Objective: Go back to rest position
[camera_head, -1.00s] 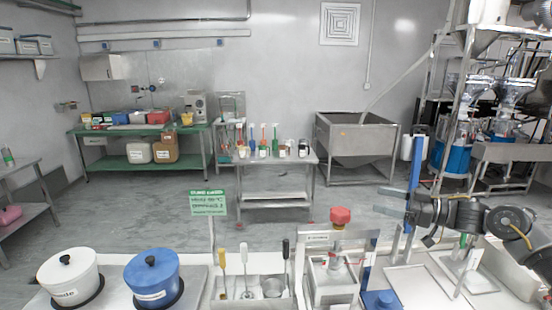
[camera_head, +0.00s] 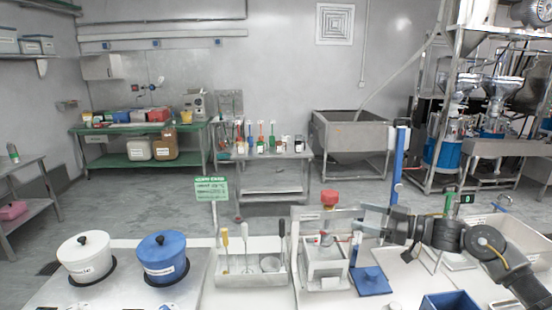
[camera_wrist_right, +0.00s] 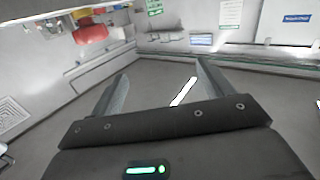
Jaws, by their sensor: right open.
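My right gripper (camera_head: 364,222) reaches in from the right, above the work table, just right of the red-topped grinder (camera_head: 329,200). In the right wrist view its two fingers (camera_wrist_right: 162,70) are apart with nothing between them. My left gripper is not in view.
A white pot (camera_head: 84,262) and a blue pot (camera_head: 161,260) stand at the left. A tray (camera_head: 251,281) with tools sits in the middle. A dark blue bin (camera_head: 449,303) is at the bottom right.

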